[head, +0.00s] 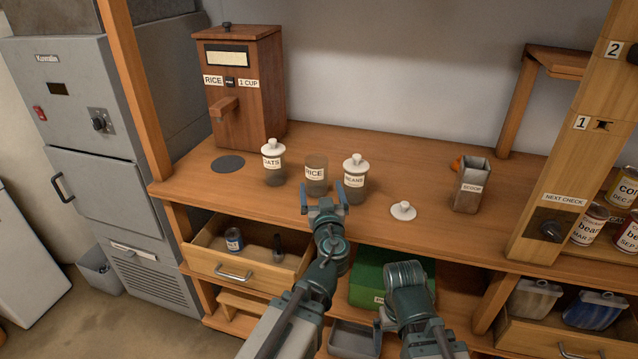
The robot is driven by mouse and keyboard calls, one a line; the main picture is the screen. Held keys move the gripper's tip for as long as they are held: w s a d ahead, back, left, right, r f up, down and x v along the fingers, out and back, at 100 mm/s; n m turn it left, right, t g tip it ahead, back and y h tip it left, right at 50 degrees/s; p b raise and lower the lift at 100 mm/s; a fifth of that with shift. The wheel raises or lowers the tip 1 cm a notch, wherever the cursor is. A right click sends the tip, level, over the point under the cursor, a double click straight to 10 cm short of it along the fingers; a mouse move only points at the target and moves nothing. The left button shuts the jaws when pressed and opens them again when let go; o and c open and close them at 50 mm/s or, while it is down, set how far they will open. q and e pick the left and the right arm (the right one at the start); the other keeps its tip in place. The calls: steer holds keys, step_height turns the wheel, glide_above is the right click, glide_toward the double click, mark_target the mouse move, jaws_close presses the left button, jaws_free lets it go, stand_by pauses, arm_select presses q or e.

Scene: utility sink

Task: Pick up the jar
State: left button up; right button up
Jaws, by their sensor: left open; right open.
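Three small glass jars stand in a row on the wooden counter. The OATS jar (273,165) and the BEANS jar (354,182) have white knobbed lids on. The RICE jar (316,175) between them has no lid. A loose white lid (403,210) lies on the counter to the right. My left gripper (322,194) is open and empty, just in front of the RICE jar, with its blue fingers spread to either side. Whether it touches the jar I cannot tell. My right arm shows at the bottom centre, but its fingers are not visible.
A wooden rice dispenser (240,90) stands at the back left, beside a dark round pad (228,163). A metal scoop holder (470,185) stands on the right. An open drawer (245,262) and a green box (375,275) are below.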

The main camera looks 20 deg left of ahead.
arm_select(q)
glide_toward(316, 156)
steer(key=shift+x, duration=1)
steer(key=x, duration=0.5)
steer(key=shift+w, duration=0.1)
jaws_close()
